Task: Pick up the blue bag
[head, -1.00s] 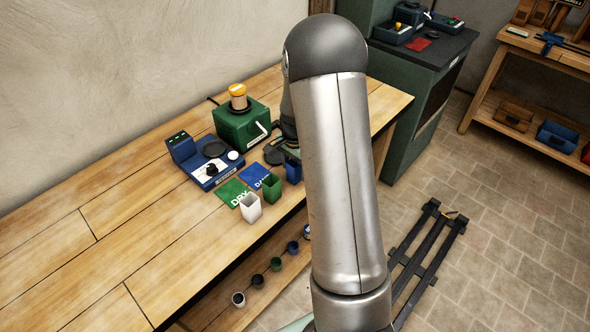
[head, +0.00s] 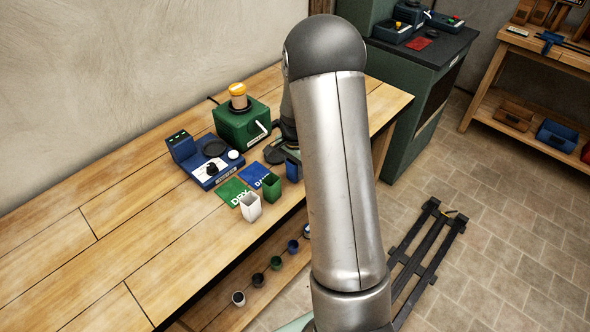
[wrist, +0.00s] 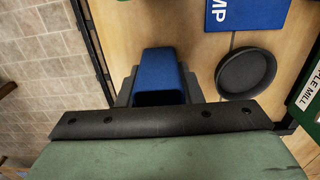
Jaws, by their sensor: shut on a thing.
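The blue bag (wrist: 160,72) is a small open-topped blue bag or pouch, seen between the two dark fingers of my gripper (wrist: 160,88) in the wrist view. My gripper is shut on it. In the head view the blue bag (head: 293,168) shows at the near edge of the wooden bench, partly hidden by my arm. My fingers are mostly hidden behind the arm there. I cannot tell whether the bag touches the bench top.
A green bag (head: 272,187) and a white bag (head: 250,207) stand left of the blue one. Green (head: 233,191) and blue (head: 258,174) mats lie behind them. A blue scale (head: 206,168) and green mill (head: 240,124) stand further back. The bench's left part is clear.

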